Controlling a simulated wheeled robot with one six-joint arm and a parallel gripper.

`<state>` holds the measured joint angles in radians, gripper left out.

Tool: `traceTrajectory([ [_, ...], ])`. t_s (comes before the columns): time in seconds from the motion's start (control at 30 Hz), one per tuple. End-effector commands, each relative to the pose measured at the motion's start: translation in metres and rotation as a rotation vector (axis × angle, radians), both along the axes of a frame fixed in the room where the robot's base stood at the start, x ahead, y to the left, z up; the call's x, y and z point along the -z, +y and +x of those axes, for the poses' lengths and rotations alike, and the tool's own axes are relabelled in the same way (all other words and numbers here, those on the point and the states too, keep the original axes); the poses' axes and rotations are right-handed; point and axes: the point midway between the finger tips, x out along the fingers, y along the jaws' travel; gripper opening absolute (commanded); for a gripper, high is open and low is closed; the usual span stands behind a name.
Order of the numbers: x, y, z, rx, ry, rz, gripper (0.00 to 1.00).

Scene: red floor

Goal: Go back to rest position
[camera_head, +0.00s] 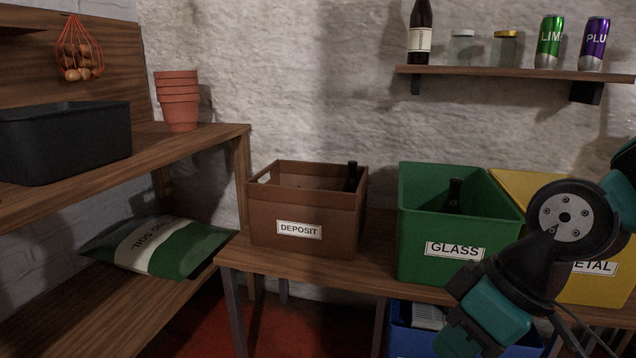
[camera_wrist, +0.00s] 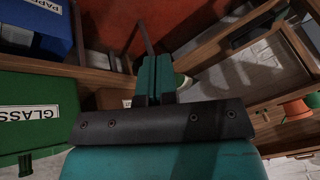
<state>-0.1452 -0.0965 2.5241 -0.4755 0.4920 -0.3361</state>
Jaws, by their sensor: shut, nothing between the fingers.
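My gripper (camera_wrist: 157,62) shows in the wrist view with its two teal fingers together, shut and empty. It points over the red floor, with nothing touching its fingertips. In the head view my arm is folded at the lower right, in front of the bins; the fingers cannot be made out there. The arm covers part of the green GLASS bin (camera_head: 418,245) and much of the yellow METAL bin (camera_head: 620,285). The green bin also shows at the left of the wrist view (camera_wrist: 45,145).
A brown DEPOSIT crate (camera_head: 275,210) holding a dark bottle stands left of the green bin on a wooden bench (camera_head: 300,268). A blue bin (camera_head: 400,340) is below. A shelf (camera_head: 540,73) holds a bottle, jars and cans. Left shelving (camera_head: 200,150) holds pots and a black tub (camera_head: 70,145).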

Motion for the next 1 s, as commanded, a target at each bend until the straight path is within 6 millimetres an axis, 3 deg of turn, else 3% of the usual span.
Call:
traceTrajectory([
  [0.1, -0.025, 0.005, -0.038, 0.047, 0.076, -0.029, 0.00],
  [0.23, -0.048, 0.004, -0.072, 0.108, 0.150, -0.070, 0.00],
  [0.57, -0.135, 0.003, -0.068, 0.110, 0.152, -0.066, 0.00],
  [1.0, -0.301, 0.004, -0.068, 0.109, 0.151, -0.065, 0.00],
])
